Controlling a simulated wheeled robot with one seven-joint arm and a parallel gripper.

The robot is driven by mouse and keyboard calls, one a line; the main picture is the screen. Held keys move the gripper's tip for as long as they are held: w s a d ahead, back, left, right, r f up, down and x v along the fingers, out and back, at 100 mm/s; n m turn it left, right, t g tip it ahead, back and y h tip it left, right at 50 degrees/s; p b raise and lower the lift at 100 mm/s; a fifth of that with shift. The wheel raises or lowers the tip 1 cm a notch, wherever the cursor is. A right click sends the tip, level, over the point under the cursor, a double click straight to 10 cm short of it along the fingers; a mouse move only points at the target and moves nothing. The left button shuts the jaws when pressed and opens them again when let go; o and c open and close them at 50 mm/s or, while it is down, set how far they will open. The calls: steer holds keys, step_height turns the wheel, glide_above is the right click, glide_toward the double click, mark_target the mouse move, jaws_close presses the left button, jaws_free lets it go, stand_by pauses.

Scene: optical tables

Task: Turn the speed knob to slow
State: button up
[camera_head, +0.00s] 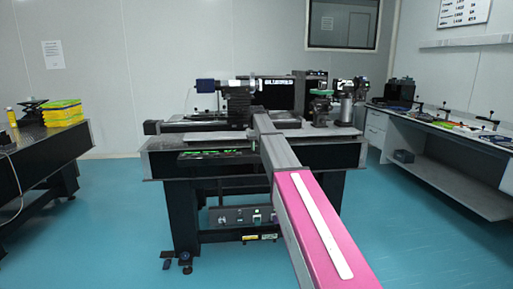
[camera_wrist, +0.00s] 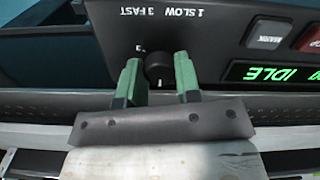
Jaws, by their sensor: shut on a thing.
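The speed knob (camera_wrist: 158,72) is a small round black knob on a dark panel in the wrist view. A short light mark shows on its lower edge in that view. The panel label (camera_wrist: 160,12) reads "1 SLOW 3 FAST", upside down in the picture, and a small "3" (camera_wrist: 140,48) is printed by the knob. My gripper (camera_wrist: 158,62) has green fingers on the left and right of the knob and is shut on it.
Right of the knob are a green "IDLE" display (camera_wrist: 275,73), a grey button (camera_wrist: 268,32) and a red button (camera_wrist: 310,38). The optical table (camera_head: 330,150) bears instruments.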

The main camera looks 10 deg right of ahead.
stand_by(0.3)
steer(key=o, duration=0.9)
steer(key=shift+o, duration=0.2)
step_height(320, 180, up, 11)
steer(key=shift+f, duration=0.15)
